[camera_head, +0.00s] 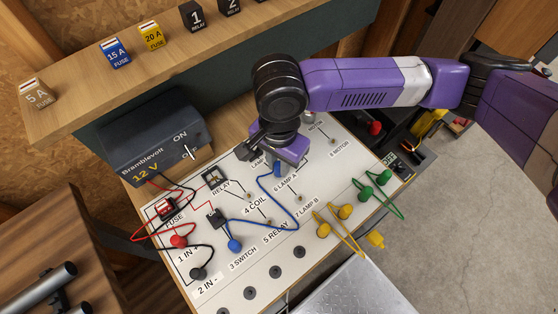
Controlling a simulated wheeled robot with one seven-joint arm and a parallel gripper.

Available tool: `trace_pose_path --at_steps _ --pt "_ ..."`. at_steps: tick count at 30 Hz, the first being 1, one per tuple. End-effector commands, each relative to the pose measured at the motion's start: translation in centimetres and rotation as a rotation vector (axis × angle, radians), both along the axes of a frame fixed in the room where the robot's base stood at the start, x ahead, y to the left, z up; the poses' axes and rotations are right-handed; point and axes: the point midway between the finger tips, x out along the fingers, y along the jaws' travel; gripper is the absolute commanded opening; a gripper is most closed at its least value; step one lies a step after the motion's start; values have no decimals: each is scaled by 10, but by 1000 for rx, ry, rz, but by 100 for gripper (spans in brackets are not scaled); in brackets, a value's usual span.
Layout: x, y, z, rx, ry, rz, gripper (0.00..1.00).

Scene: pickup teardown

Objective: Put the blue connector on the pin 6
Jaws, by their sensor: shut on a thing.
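My gripper (274,160) points down over the white panel and is shut on the blue connector (277,170), of which a small part shows below the jaws. A blue cable (296,216) loops from it to a second blue plug (235,245) near the "3 SWITCH" label. The "6 LAMP A" label (285,183) lies just below the held connector in the picture. Pin 6 itself is hidden behind the connector and gripper. I cannot tell whether the connector touches the pin or is above it.
Bare pins stand by "7 LAMP B" (300,198) and "5 RELAY" (268,222). Yellow plugs (334,211) and green plugs (374,184) with cables lie to the right. A power supply (150,143) and a fuse shelf (75,100) stand behind.

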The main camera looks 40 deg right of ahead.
Motion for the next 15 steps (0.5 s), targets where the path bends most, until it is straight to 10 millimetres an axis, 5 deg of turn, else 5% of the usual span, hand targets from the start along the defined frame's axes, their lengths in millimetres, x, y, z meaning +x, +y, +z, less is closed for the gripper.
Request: trace_pose_path --at_steps 15 --pt "0 0 -10 -1 0 0 0"
